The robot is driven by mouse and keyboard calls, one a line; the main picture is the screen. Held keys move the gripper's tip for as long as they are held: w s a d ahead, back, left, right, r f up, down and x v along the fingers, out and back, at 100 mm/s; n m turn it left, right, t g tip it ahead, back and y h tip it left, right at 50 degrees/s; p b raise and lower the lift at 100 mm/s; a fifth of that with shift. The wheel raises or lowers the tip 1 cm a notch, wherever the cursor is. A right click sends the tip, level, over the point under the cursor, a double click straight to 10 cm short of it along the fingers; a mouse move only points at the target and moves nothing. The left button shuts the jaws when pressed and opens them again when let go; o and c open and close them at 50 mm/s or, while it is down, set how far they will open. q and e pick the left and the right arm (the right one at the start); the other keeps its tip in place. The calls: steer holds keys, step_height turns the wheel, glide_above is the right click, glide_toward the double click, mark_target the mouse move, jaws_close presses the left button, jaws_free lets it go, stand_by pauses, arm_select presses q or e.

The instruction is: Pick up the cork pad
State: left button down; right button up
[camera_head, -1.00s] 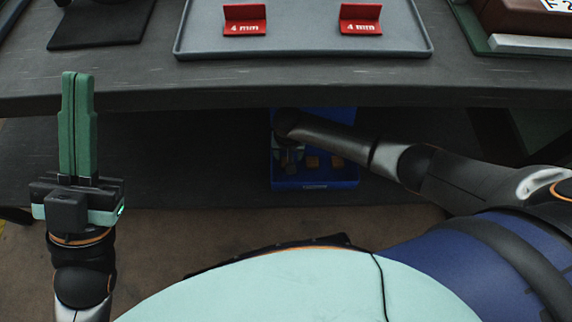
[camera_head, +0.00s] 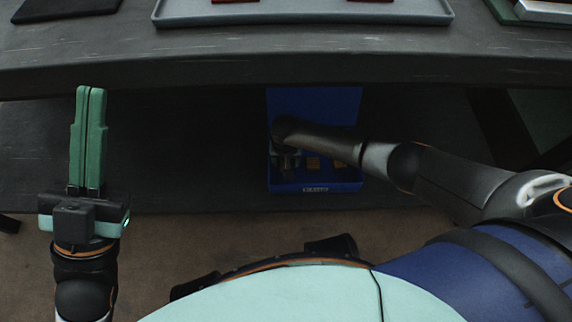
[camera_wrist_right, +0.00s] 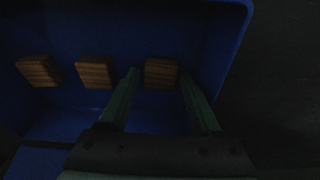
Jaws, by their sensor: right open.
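Cork pads lie in a blue bin (camera_head: 318,100) under the table. In the right wrist view three brown pads show in a row: a left one (camera_wrist_right: 39,70), a middle one (camera_wrist_right: 96,72) and a right one (camera_wrist_right: 160,73). My right gripper (camera_wrist_right: 158,80) is open, with its fingers on either side of the right pad in that view; contact cannot be told. In the head view my right forearm hides part of the bin, and two pads show, one of them a small brown pad (camera_head: 312,163). My left gripper (camera_head: 89,92) is shut and empty, pointing up at the left.
The dark tabletop edge (camera_head: 200,75) overhangs the bin. A grey tray (camera_head: 300,14) with red pieces stands on the table. The lower shelf (camera_head: 190,150) left of the bin is clear. The bin wall (camera_wrist_right: 232,50) rises close to the right finger.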

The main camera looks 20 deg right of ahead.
steer(key=shift+c, duration=0.3)
jaws_close()
